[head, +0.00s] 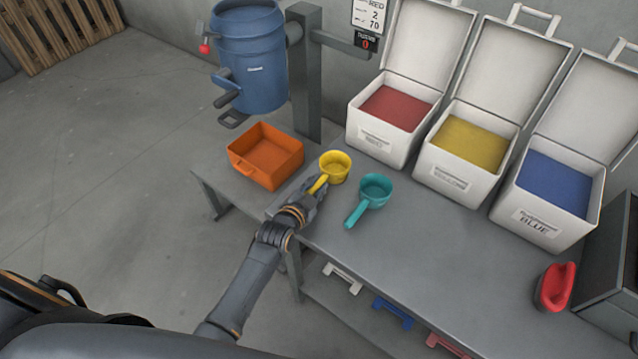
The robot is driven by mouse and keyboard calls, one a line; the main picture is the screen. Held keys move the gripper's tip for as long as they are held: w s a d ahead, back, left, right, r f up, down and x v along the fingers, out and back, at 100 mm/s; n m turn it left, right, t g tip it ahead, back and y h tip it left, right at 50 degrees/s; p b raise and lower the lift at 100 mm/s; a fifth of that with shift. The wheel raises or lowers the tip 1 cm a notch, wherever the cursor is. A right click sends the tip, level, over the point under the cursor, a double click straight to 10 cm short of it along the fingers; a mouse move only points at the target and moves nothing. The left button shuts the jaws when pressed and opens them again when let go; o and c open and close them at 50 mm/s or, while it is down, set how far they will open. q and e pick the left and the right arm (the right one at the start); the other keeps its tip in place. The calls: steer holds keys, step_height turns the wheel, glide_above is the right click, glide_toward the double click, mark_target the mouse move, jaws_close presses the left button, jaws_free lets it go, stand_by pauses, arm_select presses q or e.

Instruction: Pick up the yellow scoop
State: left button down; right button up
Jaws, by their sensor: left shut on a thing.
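The yellow scoop (335,166) is a round cup with a handle pointing down and left, at the front left part of the grey table. My left gripper (317,190) reaches in from below and is shut on the scoop's handle. The fingers partly hide the handle. The scoop's cup looks upright; I cannot tell whether it touches the table. My right gripper is not in view.
A teal scoop (375,187) lies close to the right. An orange tray (267,155) stands left of the yellow scoop. Open white bins of red (384,136), yellow (452,168) and blue (535,215) material line the back. A red object (555,287) lies far right.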

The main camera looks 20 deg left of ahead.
arm_select(q)
step_height(320, 180, up, 2)
steer(key=shift+r, duration=0.25)
steer(key=s+d+r, duration=0.2)
steer(key=s+r, duration=0.8)
steer(key=s, duration=0.3)
steer(key=shift+s+d+b, duration=0.3)
steer(key=shift+s+b, duration=0.1)
steer(key=shift+b, duration=0.05)
